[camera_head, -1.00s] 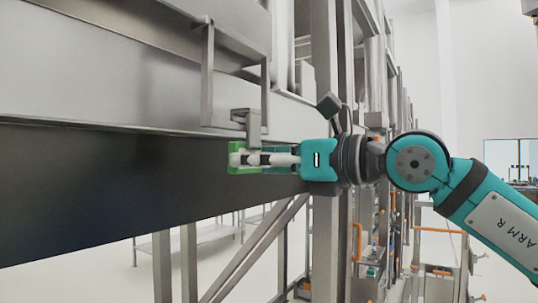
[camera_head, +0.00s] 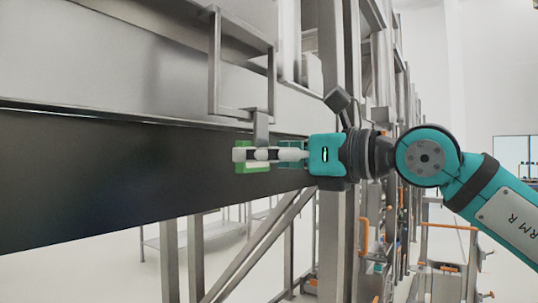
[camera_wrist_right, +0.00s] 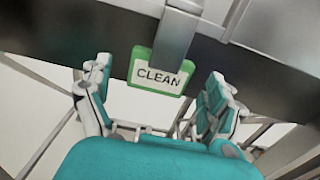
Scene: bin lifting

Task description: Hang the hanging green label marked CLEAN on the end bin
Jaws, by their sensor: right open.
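The green label (camera_head: 258,169) hangs at the lower end of a flat metal strip (camera_head: 261,130), in front of the dark beam in the head view. In the right wrist view, the label (camera_wrist_right: 159,77) faces me with CLEAN readable on its white field. In the wrist view, the right gripper (camera_wrist_right: 160,73) is open, one finger on each side of the label, with gaps visible. My left gripper is not in view.
A rectangular metal loop (camera_head: 214,60) stands out from the grey metal wall (camera_head: 110,65) above the strip. The long dark beam (camera_head: 90,175) runs below. Steel posts (camera_head: 331,90) and braces stand close to my right wrist.

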